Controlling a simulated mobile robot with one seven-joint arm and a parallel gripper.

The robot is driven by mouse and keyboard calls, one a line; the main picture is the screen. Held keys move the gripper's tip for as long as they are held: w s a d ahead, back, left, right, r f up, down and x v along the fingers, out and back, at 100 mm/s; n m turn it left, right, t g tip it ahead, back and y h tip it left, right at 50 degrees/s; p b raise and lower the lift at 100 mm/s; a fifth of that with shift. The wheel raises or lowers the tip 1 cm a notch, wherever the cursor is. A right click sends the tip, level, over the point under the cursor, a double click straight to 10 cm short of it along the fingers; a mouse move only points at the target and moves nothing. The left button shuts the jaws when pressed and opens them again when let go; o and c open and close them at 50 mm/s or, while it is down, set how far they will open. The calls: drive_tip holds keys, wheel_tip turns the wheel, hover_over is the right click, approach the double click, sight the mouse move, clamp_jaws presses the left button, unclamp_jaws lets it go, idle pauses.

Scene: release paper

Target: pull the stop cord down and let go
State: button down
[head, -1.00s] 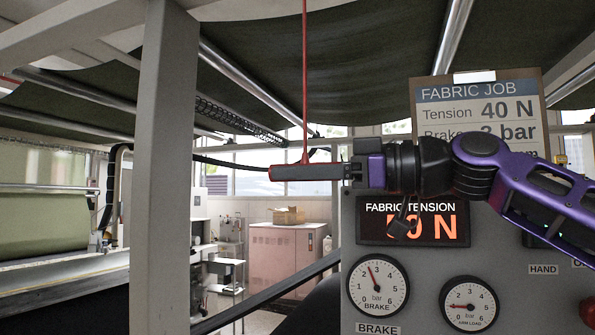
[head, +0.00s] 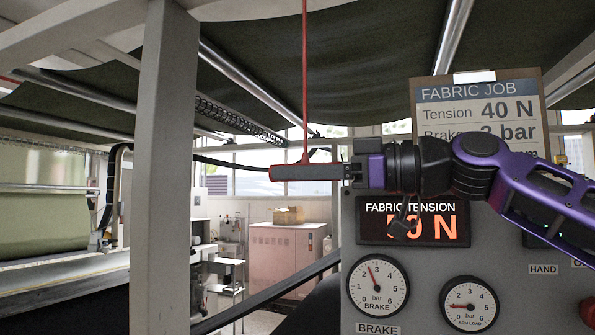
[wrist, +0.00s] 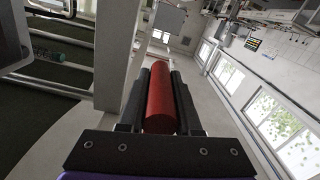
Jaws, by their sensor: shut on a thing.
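The red stop cord (head: 305,80) hangs straight down from the top of the head view, in front of the dark fabric. Its lower end meets my gripper (head: 280,172), which reaches in level from the right. In the wrist view a red cylindrical handle (wrist: 161,98) lies between the two dark fingers of my gripper (wrist: 160,95). The fingers are shut on this handle. In the head view the fingers hide most of the handle, with only thin red edges showing.
A grey panel carries a lit fabric tension display (head: 413,221), a brake gauge (head: 378,286) and an arm load gauge (head: 469,305). A job sign (head: 477,112) stands above it. A pale upright post (head: 163,180) stands left of my gripper. A red button (head: 586,315) sits at the lower right.

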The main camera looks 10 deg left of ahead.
wheel_tip(320, 180, down, 4)
drive_tip(key=b, duration=0.3)
drive_tip(key=shift+f, duration=0.1)
idle(0.3)
drive_tip(key=c, duration=0.6)
unclamp_jaws()
drive_tip(key=shift+d, duration=0.1)
